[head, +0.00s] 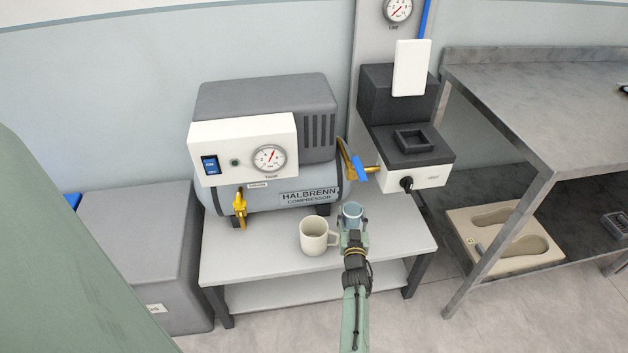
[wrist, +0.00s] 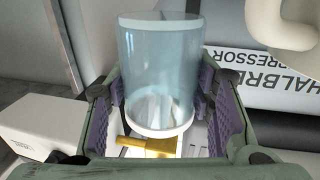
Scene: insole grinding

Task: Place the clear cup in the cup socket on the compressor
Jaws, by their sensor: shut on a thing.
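The clear cup (wrist: 157,70) is a see-through, bluish cylinder with pale rims. It stands between the purple pads of my gripper (wrist: 160,112), which is shut on it. In the head view the cup (head: 352,213) is in my gripper (head: 353,232), over the white table just right of the mug. The compressor (head: 265,150) stands behind, with a grey tank, a white panel and a gauge. I cannot make out the compressor's cup socket for certain. A brass fitting (head: 362,169) with a blue handle is at its right end.
A cream mug (head: 314,236) stands close left of my gripper on the white table (head: 265,268). A dark unit (head: 412,185) with a square recess is behind right. A metal bench (head: 540,80) stands at right, a grey cabinet (head: 140,240) at left.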

